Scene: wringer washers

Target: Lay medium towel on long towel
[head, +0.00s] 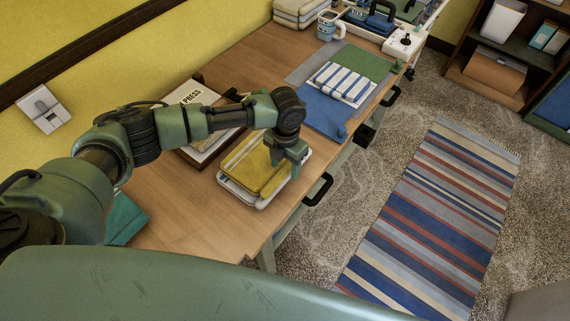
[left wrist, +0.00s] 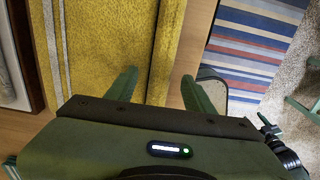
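A folded yellow towel with pale and grey stripes (head: 250,168) lies on a white base (head: 262,203) near the table's front edge; it also fills the middle of the left wrist view (left wrist: 95,60). I cannot tell whether it is the medium or the long towel. My left gripper (head: 291,158) is at its right edge. In the left wrist view its fingers (left wrist: 160,92) are apart, one over the towel and one past its edge. Farther along, a folded blue-and-white striped towel (head: 343,82) lies on a blue, green and grey area. My right gripper is not in view.
A framed board marked "PRESS" (head: 190,97) lies behind the yellow towel. A blue mug (head: 327,25) and folded cloths (head: 300,10) stand at the far end. Black handles (head: 319,189) stick out from the table front. A striped rug (head: 437,215) lies on the floor.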

